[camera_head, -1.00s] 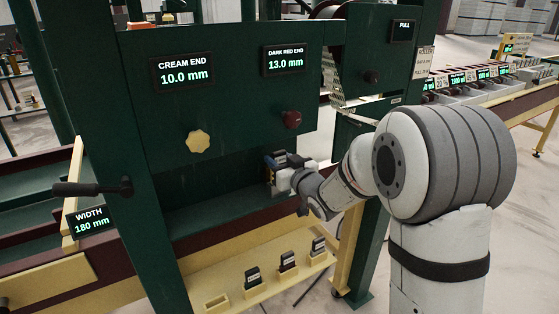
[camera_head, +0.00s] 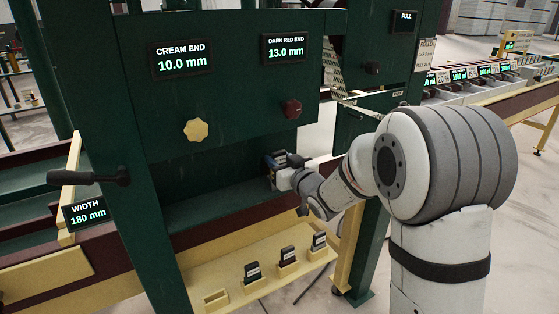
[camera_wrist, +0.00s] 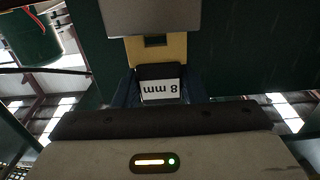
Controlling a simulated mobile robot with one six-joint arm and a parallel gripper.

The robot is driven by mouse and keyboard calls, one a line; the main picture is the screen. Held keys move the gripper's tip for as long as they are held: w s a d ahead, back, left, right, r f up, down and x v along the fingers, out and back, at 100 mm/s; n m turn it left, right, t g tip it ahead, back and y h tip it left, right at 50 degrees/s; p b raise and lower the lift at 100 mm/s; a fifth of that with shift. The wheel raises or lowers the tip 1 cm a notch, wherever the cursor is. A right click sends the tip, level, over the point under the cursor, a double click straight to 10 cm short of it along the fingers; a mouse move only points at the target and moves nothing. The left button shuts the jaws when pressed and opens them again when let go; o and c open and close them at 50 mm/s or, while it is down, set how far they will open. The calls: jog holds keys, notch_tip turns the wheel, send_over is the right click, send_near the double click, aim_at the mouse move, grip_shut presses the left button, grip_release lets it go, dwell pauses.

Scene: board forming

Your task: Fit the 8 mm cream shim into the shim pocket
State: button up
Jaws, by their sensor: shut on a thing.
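My gripper (camera_head: 273,168) is shut on the dark shim (camera_wrist: 160,74) with a white label reading "8 mm", upside down in the wrist view. The blue fingers flank the shim. Just beyond it is a cream piece (camera_wrist: 172,48) with a dark notch, below a grey block. I cannot tell whether this is the pocket, or whether the shim touches it. In the head view the gripper is under the green panel, over the ledge, below and left of the dark red knob. The shim and the pocket are not clear there.
The green panel (camera_head: 240,85) overhangs the gripper, with a cream knob (camera_head: 196,130) and a dark red knob (camera_head: 291,108). Displays read cream end 10.0 mm and dark red end 13.0 mm. A cream shelf (camera_head: 235,262) below has an empty holder (camera_head: 216,300) and three labelled dark shims.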

jog(key=shift+f+b, duration=0.5)
jog(key=shift+f, duration=0.05)
jog(key=o, duration=1.1)
jog(key=shift+d, duration=0.1)
jog(key=v, duration=0.7)
jog(key=shift+s+d+b, duration=0.15)
jog(key=shift+s+b, duration=0.2)
jog(key=shift+b, duration=0.05)
jog(key=shift+r, duration=0.1)
